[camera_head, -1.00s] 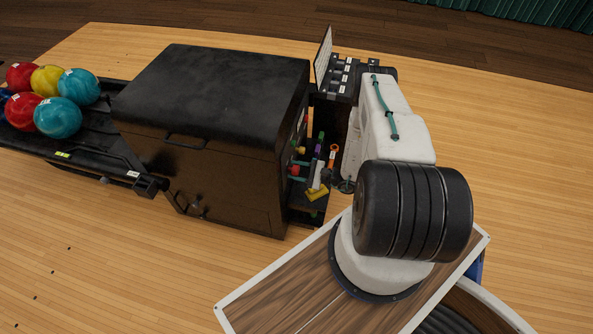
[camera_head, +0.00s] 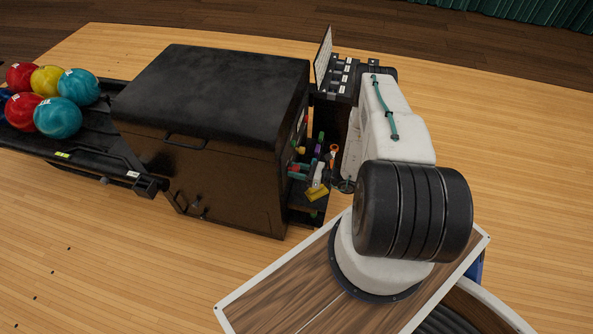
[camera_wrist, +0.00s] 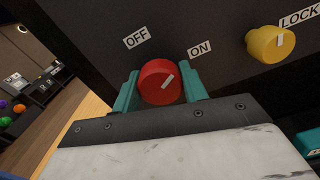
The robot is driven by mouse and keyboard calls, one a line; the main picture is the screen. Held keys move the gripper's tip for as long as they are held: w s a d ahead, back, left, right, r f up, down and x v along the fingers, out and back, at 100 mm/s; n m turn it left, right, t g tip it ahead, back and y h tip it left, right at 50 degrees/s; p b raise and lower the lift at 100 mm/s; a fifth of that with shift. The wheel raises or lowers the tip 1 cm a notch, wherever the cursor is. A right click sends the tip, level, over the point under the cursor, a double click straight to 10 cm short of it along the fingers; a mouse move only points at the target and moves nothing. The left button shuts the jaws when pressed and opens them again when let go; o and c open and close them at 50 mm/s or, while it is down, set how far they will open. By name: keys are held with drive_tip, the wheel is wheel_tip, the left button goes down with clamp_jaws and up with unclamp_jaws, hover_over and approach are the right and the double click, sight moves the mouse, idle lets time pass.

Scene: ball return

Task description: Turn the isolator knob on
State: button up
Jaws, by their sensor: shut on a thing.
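The red isolator knob (camera_wrist: 158,82) is on a dark panel in the wrist view, below the OFF label (camera_wrist: 136,37) and the ON label (camera_wrist: 200,49). Its white mark points up and right, toward the ON label. My gripper (camera_wrist: 160,90) has its teal fingers on either side of the knob, shut on it. In the head view my gripper (camera_head: 298,172) is at the open right side of the black ball-return housing (camera_head: 215,100). The red knob is hard to make out there.
A yellow knob (camera_wrist: 270,44) by a LOCK label (camera_wrist: 298,18) sits right of the red knob. A teal part (camera_wrist: 308,143) shows at lower right. Several bowling balls (camera_head: 57,117) lie on the rack at left. A box with an upright lid (camera_head: 323,55) stands behind my arm.

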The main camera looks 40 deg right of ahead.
drive_tip(key=m, duration=0.6)
drive_tip(key=shift+d, duration=0.1)
idle(0.5)
drive_tip(key=o, duration=1)
drive_tip(key=v, duration=0.7)
drive_tip(key=shift+s+d, duration=0.25)
drive_tip(key=shift+s, duration=0.1)
